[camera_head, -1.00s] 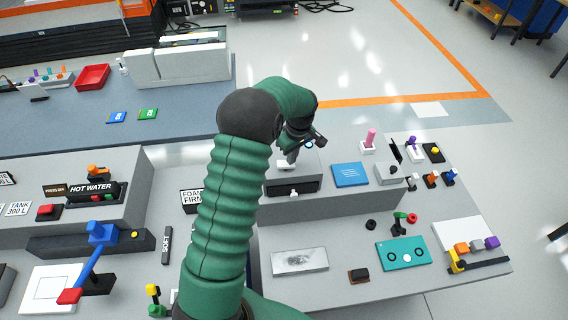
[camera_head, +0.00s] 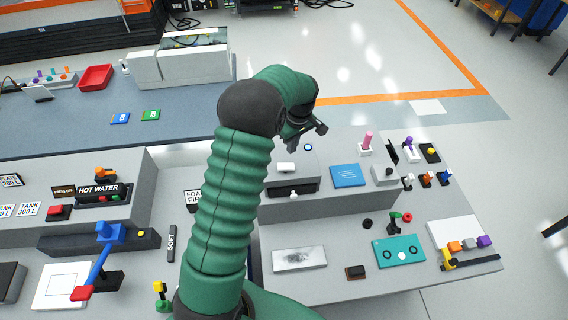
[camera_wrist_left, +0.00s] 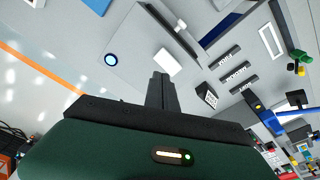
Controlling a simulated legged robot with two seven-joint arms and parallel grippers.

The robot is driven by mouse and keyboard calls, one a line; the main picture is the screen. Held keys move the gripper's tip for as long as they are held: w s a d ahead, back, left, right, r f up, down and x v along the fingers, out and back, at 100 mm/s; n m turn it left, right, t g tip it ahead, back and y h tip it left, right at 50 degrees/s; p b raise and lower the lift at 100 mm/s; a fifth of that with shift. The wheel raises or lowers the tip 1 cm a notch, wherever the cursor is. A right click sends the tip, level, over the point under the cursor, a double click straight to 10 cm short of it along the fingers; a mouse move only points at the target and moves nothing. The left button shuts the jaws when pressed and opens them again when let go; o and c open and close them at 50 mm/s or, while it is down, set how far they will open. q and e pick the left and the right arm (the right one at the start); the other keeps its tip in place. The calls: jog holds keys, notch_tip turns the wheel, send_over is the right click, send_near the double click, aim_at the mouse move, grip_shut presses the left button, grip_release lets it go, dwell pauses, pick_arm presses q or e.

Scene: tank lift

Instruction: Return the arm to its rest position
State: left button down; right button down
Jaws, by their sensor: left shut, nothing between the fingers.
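My left arm, with a green ribbed sleeve, rises through the middle of the head view and bends at a dark elbow. Its left gripper (camera_head: 308,134) is dark and hangs over the back edge of the grey raised box (camera_head: 330,206). In the left wrist view the gripper (camera_wrist_left: 161,80) shows its fingers together, with nothing between them. A white block (camera_wrist_left: 167,62) and a round blue-ringed button (camera_wrist_left: 111,59) lie below it on the box, apart from the fingers. My right gripper is not in view.
A blue booklet (camera_head: 348,176) lies right of the gripper on the box. A teal panel (camera_head: 400,251) and a metal plate (camera_head: 299,259) lie in front. A hot water unit (camera_head: 100,191) and blue-red lever (camera_head: 101,255) stand left. Open floor lies behind.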

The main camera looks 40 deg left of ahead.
pick_arm(q)
jog(key=shift+f, duration=0.1)
jog(key=s+d+f+m+b, duration=0.4)
jog(key=s+d+m, duration=0.1)
jog(key=d, duration=0.3)
jog(key=s+d+f+m+t+h+b, duration=0.1)
jog(key=s+d+f+m+b, duration=0.3)
jog(key=d, duration=0.4)
jog(key=s+d+f+m+t+b, duration=0.1)
jog(key=s+d+f+m+b, duration=0.3)
jog(key=s+d+m+b, duration=0.2)
jog(key=shift+s+d+f+m+h, duration=0.2)
jog(key=shift+s+d+m+h, duration=0.3)
jog(key=shift+s+d, duration=0.55)
jog(key=shift+w+a, duration=0.1)
jog(key=shift+a, duration=0.1)
